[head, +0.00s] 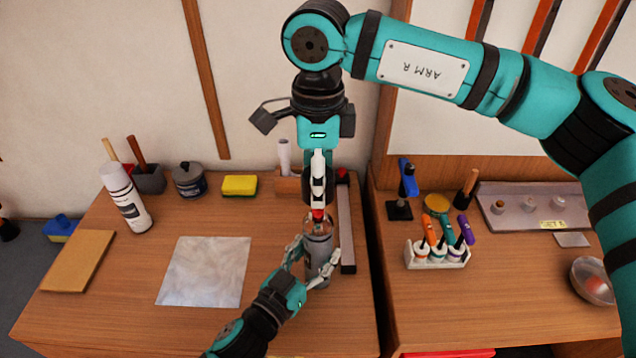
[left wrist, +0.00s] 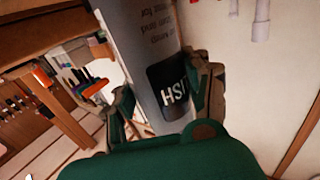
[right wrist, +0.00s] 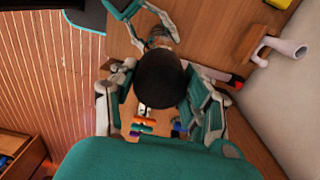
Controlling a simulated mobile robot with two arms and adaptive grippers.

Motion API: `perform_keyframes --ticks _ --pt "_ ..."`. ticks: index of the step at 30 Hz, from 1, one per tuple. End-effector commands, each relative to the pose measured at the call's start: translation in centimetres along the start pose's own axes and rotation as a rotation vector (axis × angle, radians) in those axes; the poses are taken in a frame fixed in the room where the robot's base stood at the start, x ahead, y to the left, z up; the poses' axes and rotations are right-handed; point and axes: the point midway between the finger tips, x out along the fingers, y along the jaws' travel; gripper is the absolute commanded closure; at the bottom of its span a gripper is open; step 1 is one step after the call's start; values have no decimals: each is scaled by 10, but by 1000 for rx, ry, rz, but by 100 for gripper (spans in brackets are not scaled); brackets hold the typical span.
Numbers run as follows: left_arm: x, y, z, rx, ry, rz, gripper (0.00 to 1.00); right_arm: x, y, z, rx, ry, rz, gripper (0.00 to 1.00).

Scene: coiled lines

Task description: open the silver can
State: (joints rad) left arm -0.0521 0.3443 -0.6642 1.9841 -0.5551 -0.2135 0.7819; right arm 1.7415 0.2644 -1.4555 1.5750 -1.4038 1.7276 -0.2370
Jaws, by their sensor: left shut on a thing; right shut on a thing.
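The silver can (head: 318,248) stands upright near the right edge of the left-hand table. It has a dark label, and a red part shows at its top. My left gripper (head: 312,263) is shut around the can's body from the front; the can also fills the middle of the left wrist view (left wrist: 145,55). My right gripper (head: 318,203) points down right above the can. It is shut on a dark round cap (right wrist: 160,80), seen between its fingers in the right wrist view. The cap appears to be above the red top; the exact gap is hard to tell.
A grey sheet (head: 205,271) lies left of the can. A white spray can (head: 127,198), a dark tin (head: 188,181) and a yellow sponge (head: 240,185) stand behind. A long grey bar (head: 346,230) lies close right of the can. A marker rack (head: 437,254) stands on the right table.

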Motion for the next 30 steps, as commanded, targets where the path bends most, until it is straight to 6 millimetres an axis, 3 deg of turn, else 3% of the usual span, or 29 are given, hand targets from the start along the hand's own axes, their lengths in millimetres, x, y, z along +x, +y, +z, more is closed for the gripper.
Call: perform_keyframes --ticks 1,6,17,20,30 --pt "0 0 -1 0 2 1 48 0 0 0 0 0 0 90" --pt "0 0 -1 0 2 0 25 0 0 0 0 0 0 90" --pt "-5 0 0 -1 -1 0 24 0 0 0 0 0 0 90" --pt "-18 0 1 -4 -3 0 24 0 0 0 0 0 0 90" --pt "-88 0 1 -3 -3 0 24 0 0 0 0 0 0 90"
